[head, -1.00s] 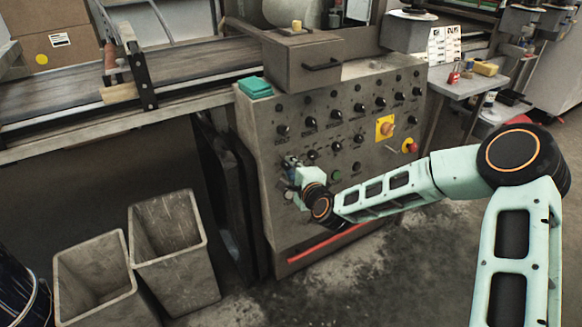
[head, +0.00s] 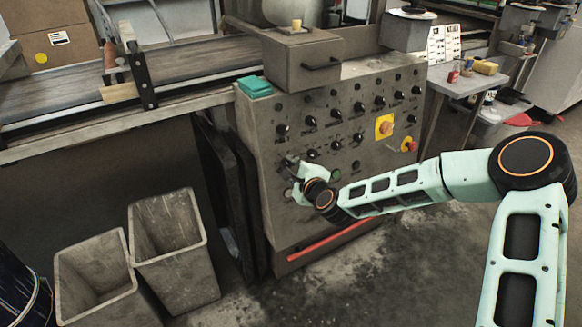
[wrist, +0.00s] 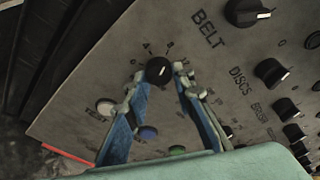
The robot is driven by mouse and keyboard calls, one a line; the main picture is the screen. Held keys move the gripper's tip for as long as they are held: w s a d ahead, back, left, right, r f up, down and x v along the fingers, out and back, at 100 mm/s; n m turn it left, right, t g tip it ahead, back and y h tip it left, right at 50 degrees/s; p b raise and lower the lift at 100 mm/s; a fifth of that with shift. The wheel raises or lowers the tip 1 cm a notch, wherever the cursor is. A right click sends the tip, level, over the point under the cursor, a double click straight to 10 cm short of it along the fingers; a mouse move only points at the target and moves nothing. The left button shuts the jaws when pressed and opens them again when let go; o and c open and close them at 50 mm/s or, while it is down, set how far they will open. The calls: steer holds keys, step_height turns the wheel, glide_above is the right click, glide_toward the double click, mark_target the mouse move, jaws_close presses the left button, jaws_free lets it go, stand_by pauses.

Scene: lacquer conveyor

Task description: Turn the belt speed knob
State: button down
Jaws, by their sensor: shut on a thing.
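A round black knob (wrist: 159,70) with a white pointer mark sits on the grey control panel (head: 262,205). A number scale is printed around it, with 0, 4, 8 and 12 readable in the wrist view. The printed word BELT is on the panel to its upper right. My gripper (wrist: 158,78) has its two fingers on either side of this knob and is shut on it. In the head view my gripper (head: 289,166) is at the panel's lower left, and the knob is hidden there.
White (wrist: 105,107), blue (wrist: 148,132) and green (wrist: 177,150) buttons lie close below the knob. More black knobs (wrist: 271,72) stand to the right. Two grey bins (head: 170,250) stand on the floor at left.

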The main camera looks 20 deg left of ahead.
steer(key=c, duration=1.7)
jaws_free()
steer(key=shift+o, duration=0.2)
steer(key=shift+d, duration=0.1)
steer(key=v, duration=1.2)
